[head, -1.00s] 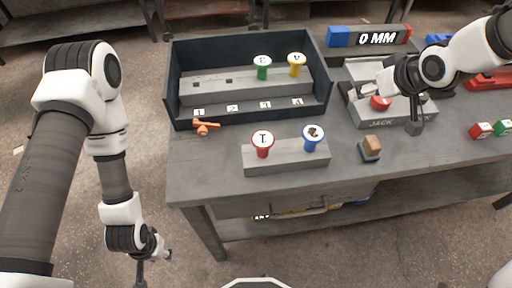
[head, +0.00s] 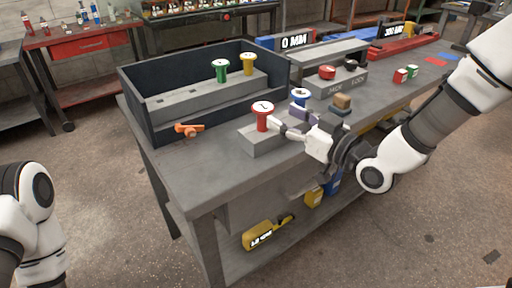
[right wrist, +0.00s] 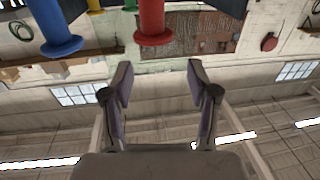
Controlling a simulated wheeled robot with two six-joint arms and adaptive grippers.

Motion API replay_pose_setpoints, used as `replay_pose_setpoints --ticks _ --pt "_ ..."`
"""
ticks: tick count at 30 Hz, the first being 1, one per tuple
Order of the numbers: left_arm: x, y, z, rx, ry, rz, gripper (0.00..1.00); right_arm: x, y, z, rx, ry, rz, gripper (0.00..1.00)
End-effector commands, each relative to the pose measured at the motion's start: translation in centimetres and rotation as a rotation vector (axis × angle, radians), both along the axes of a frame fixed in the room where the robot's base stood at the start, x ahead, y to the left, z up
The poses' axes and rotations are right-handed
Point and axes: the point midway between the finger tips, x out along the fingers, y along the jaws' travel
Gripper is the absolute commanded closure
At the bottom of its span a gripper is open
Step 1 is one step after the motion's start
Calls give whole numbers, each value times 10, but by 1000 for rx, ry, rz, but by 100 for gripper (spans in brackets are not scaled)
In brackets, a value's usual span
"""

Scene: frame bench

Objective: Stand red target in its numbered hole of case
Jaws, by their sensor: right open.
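The red target (head: 262,118), its white top marked with what looks like a 1, stands upright in a grey block (head: 258,146) beside the blue target (head: 299,98). The dark case (head: 137,108) holds a stepped grey insert; green (head: 221,72) and yellow (head: 248,65) targets stand at its right, and small dark holes show to their left. My right gripper (head: 284,119) is open and empty, right of the red target. In the right wrist view the red target (right wrist: 152,22) shows between and beyond the open fingers (right wrist: 160,72). My left gripper is out of view.
The bench's front left top is clear.

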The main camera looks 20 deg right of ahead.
Motion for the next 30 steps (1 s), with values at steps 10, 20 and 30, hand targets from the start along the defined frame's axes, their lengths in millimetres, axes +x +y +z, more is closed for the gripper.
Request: replay_pose_setpoints --ticks 10,20,30 --pt "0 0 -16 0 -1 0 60 22 10 -21 -1 8 -1 41" --pt "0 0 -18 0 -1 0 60 67 33 -29 0 8 -1 41" --pt "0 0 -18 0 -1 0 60 70 34 -29 4 9 -3 76"
